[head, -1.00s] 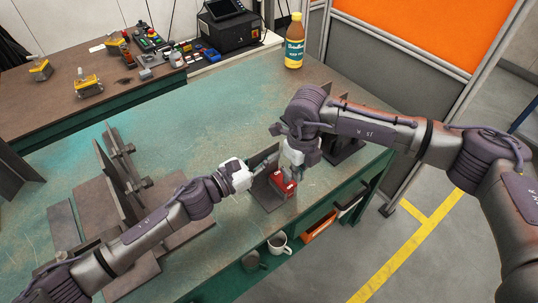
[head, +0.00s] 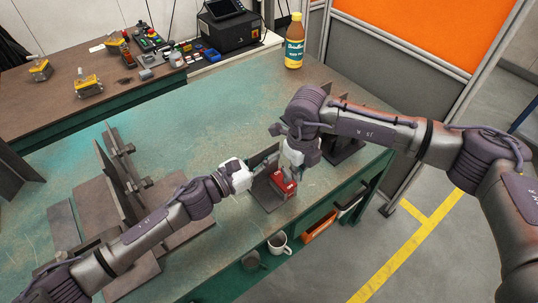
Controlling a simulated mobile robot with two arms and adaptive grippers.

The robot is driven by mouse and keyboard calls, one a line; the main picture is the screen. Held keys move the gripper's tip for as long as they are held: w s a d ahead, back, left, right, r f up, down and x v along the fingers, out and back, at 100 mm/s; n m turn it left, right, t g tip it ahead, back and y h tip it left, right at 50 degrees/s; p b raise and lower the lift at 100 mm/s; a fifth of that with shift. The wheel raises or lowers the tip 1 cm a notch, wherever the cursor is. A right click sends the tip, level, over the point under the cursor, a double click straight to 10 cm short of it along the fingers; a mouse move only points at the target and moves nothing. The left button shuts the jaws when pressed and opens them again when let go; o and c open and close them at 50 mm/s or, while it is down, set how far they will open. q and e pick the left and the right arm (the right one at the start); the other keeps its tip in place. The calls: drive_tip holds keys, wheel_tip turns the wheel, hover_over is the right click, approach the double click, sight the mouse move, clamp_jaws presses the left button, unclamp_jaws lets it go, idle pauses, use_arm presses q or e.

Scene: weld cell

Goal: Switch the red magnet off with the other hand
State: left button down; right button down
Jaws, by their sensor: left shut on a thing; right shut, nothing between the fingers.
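The red magnet (head: 283,187) sits against an upright dark steel plate (head: 262,184) near the front edge of the green-topped table. My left gripper (head: 268,164) reaches in from the left and is shut on the upright plate, near its top edge. My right gripper (head: 293,174) points down from above, shut and empty, with its fingertips at the top of the red magnet. It covers part of the magnet's top, so the switch cannot be made out. Whether the fingertips touch it cannot be told.
A bottle (head: 294,42) stands at the table's back edge. Steel plates with a clamp fixture (head: 122,165) lie on the left. Mugs (head: 279,243) stand on a shelf below the front edge. The table's middle (head: 190,130) is clear.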

drive_tip(key=shift+s+a, duration=0.6)
drive_tip(key=shift+s, duration=0.2)
idle(1.9)
drive_tip(key=shift+s+a, duration=0.25)
drive_tip(key=shift+a, duration=0.35)
idle(1.5)
drive_tip(key=shift+a, duration=0.5)
idle(1.0)
drive_tip(key=shift+s+d, duration=0.1)
wheel_tip(320, 180, up, 7)
drive_tip(key=shift+s+d, duration=0.15)
drive_tip(key=shift+d, duration=0.05)
idle(1.0)
